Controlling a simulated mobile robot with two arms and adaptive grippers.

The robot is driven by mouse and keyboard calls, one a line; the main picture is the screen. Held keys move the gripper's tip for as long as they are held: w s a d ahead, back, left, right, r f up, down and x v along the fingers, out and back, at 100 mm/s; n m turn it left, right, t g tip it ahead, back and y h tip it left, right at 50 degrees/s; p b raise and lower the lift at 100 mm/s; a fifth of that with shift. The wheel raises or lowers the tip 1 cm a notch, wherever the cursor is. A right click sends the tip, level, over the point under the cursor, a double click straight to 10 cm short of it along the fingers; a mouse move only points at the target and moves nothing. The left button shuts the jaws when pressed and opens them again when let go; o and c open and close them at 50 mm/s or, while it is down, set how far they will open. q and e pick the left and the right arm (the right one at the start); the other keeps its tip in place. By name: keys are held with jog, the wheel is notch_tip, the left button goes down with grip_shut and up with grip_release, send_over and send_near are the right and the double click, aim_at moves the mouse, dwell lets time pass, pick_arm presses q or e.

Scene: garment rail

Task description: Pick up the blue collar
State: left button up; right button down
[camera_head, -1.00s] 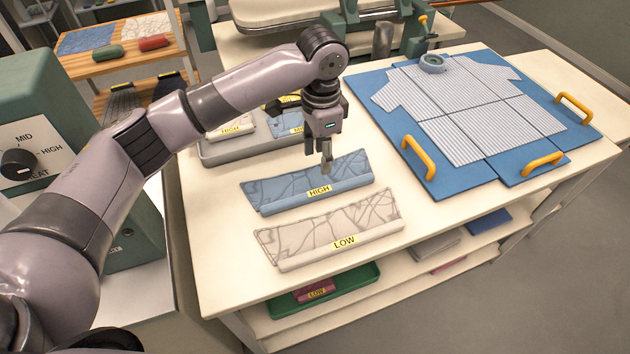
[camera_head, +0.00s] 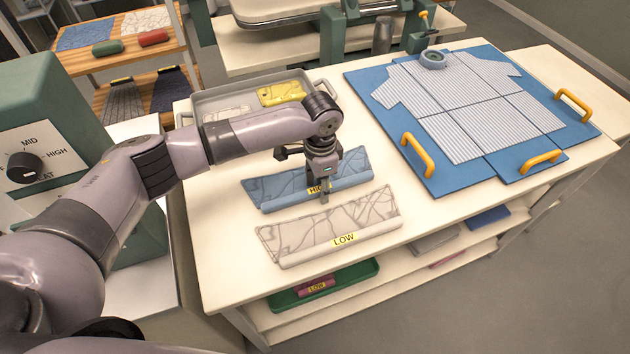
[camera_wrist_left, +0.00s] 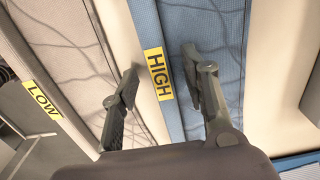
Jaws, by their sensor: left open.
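The blue collar (camera_head: 345,172) lies flat on the table with a yellow HIGH label on its front edge. A grey-white collar (camera_head: 365,217) with a LOW label lies in front of it. My left gripper (camera_head: 324,198) points down at the front edge of the blue collar, partly covering its label. In the left wrist view the gripper (camera_wrist_left: 160,92) is open, its fingers on either side of the HIGH label on the blue collar (camera_wrist_left: 225,60). I cannot tell whether the fingers touch it. My right gripper does not show.
A blue folding board (camera_head: 385,110) with yellow handles and a striped shirt (camera_head: 470,115) lies at the right. A grey tray (camera_head: 215,97) sits behind the arm, holding a yellow piece (camera_head: 283,93). A green tray (camera_head: 365,270) is on the shelf below. The table (camera_head: 225,290) is bare at its front left.

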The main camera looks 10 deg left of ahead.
pick_arm(q)
jog(key=shift+c, duration=0.2)
grip_shut()
dwell(0.3)
